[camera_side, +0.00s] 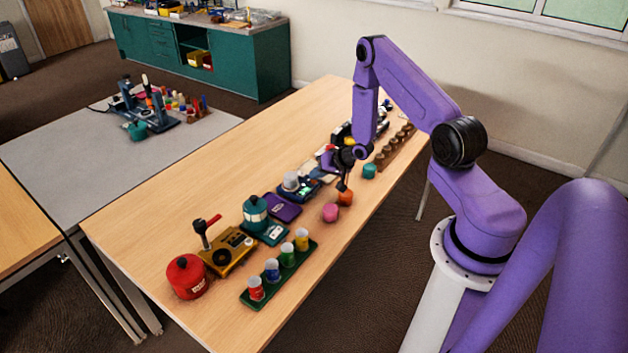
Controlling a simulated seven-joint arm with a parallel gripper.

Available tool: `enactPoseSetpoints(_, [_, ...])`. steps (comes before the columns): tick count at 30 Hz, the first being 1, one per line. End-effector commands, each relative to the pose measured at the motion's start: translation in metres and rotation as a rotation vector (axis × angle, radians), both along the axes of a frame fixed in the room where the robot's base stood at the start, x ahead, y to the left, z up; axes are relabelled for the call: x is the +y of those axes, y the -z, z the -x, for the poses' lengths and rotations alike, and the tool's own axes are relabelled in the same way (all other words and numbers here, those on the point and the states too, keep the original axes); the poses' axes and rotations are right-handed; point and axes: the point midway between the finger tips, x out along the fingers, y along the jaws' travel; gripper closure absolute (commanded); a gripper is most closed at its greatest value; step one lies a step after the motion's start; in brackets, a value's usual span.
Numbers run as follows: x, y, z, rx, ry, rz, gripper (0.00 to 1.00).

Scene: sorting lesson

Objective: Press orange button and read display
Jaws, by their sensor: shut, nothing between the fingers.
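A small rounded orange thing (346,199), which looks like the orange button, sits on the wooden table near its right edge. My gripper (342,187) points down just above it, with its fingers shut and empty. The fingertips overlap the orange thing's upper left in the picture; I cannot tell whether they touch it. Similar pink (330,213) and teal (370,171) pieces stand on either side of it. I cannot make out a display with a reading; my gripper and wrist partly cover the devices behind.
A brown rack (394,149) stands further back. The table's left side is clear.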

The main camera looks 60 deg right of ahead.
Motion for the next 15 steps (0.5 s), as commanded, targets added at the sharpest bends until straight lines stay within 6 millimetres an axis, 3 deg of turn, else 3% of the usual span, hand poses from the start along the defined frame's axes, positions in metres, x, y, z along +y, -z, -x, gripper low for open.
enactPoseSetpoints(15, [0.001,-0.016,0.001,0.002,-0.001,-0.001,1.00])
